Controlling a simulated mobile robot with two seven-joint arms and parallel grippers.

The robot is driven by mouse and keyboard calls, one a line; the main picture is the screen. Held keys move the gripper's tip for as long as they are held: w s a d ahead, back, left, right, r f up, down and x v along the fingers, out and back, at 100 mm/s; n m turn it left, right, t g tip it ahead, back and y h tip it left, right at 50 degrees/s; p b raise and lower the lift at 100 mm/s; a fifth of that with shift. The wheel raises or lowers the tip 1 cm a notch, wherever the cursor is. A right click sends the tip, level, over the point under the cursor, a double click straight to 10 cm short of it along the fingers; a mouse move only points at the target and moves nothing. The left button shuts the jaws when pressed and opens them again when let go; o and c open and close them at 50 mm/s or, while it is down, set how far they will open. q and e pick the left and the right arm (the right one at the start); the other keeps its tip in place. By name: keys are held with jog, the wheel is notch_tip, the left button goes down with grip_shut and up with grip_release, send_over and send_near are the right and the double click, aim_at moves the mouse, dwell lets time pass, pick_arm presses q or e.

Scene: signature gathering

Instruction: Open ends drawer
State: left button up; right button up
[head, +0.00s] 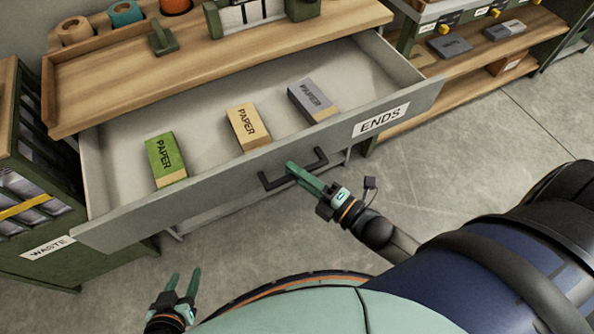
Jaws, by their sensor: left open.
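The ENDS drawer (205,196) is pulled out from under the wooden worktop in the head view, and its inside shows. Its front carries a white ENDS label (381,121) and a dark bar handle (272,183). A green paper block (163,158), a tan paper block (246,127) and a grey paper block (312,100) lie apart inside it. My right gripper (298,172) is at the handle, its fingers together across the bar. My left gripper (182,284) is open and empty, low at the left, in front of the drawer and apart from it.
A WASTE bin unit (30,265) stands to the left, close to the drawer's left front corner. Tape rolls (125,13) sit on the worktop (200,55). A shelf unit (470,75) stands to the right. The concrete floor (480,150) at right is clear.

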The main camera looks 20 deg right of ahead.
jog(key=o, duration=0.4)
jog(key=v, duration=1.2)
jog(key=shift+s+d, duration=0.15)
jog(key=shift+s, duration=0.1)
